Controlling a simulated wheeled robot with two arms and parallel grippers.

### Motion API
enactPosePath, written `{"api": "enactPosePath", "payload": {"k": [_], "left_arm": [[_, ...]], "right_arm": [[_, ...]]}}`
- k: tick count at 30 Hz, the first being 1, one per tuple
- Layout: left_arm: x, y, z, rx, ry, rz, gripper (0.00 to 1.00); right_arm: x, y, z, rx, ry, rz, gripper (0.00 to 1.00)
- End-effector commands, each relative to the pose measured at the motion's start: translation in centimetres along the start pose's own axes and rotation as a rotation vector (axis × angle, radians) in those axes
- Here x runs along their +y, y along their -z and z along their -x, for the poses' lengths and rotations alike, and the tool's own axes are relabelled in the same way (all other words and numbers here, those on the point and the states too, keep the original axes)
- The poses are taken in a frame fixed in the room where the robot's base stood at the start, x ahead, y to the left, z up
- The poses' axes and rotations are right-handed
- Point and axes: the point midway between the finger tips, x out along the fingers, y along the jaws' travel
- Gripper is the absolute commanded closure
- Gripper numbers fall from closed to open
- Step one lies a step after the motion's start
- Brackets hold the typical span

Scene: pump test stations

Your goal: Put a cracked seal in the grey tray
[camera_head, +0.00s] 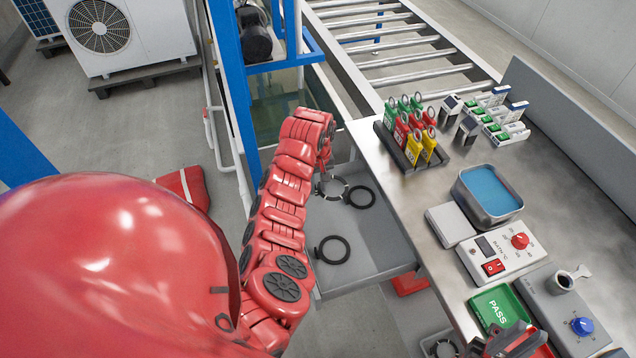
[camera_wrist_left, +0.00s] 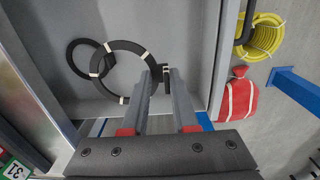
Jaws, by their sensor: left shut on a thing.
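The grey tray (camera_head: 378,243) hangs beside the bench, and its inside fills much of the left wrist view (camera_wrist_left: 190,30). My left gripper (camera_wrist_left: 165,72) is shut on a dark ring seal with white marks (camera_wrist_left: 125,45), over the tray; this seal also shows in the head view (camera_head: 331,188). Another ring (camera_wrist_left: 76,60) lies partly behind it. I cannot make out a crack. My right gripper (camera_head: 508,343) is at the bottom edge, its jaws unclear.
The bench holds a rack of coloured tags (camera_head: 410,140), a blue-filled bath (camera_head: 487,192), a control box (camera_head: 500,250) and a green PASS pad (camera_head: 497,310). A roller conveyor (camera_head: 400,50) and blue frame post (camera_head: 228,80) stand beyond. Another ring (camera_head: 440,348) shows at the bottom.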

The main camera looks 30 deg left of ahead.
Motion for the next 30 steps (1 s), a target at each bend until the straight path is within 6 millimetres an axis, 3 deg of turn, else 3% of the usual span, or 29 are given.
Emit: {"api": "enactPosePath", "payload": {"k": [30], "left_arm": [[0.0,0.0,5.7,0.001,-0.001,0.0,1.0]], "right_arm": [[0.2,0.6,-3.7,0.0,0.0,0.0,0.79]]}}
